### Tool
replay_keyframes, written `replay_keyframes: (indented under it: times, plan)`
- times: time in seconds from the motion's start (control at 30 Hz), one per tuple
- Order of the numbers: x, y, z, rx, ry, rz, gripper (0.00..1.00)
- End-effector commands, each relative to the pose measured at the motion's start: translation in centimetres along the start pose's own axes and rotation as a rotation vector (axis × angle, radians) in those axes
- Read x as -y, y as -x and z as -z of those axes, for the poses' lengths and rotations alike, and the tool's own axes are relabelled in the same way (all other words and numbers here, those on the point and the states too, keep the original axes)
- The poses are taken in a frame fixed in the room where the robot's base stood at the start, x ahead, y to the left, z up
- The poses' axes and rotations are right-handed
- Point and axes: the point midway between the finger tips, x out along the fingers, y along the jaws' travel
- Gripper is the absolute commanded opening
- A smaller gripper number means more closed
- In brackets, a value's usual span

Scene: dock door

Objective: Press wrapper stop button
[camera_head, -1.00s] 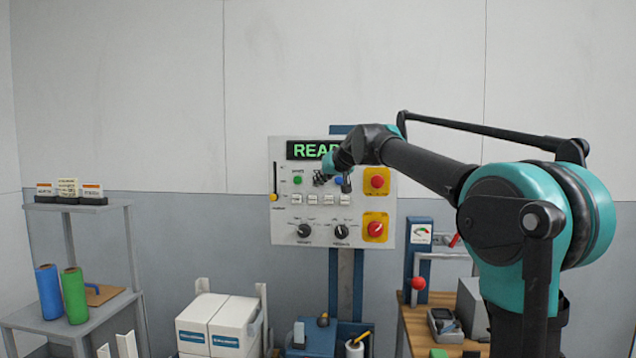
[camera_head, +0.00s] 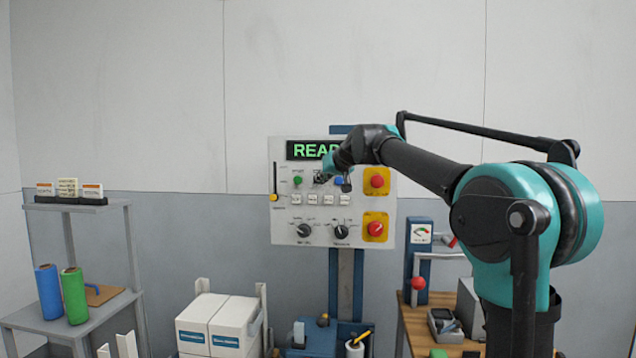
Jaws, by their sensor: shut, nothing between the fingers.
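The wrapper control panel (camera_head: 320,234) is a pale upright box on a blue post. Its green display (camera_head: 305,150) reads "REA", the rest hidden behind my arm. A green button (camera_head: 298,181) is at the left of the button row, and part of a blue button (camera_head: 339,181) shows beside my gripper. My gripper (camera_head: 320,179) is shut and empty in front of the upper middle of the panel, between the green and blue buttons. Whatever is behind it is hidden.
Below the buttons are small white keys (camera_head: 320,199) and two black knobs (camera_head: 304,230). A yellow-handled slider (camera_head: 273,197) is at the panel's left edge. White boxes (camera_head: 215,325) stand below left. A workbench with a red-knobbed lever (camera_head: 418,283) is at the right.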

Motion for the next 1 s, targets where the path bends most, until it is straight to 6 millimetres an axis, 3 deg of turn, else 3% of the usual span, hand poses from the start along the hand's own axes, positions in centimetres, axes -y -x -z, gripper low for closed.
replay_keyframes:
  times: [1.0]
  plan:
    - [-0.36,-0.49,0.37,0.000,0.000,0.000,0.00]
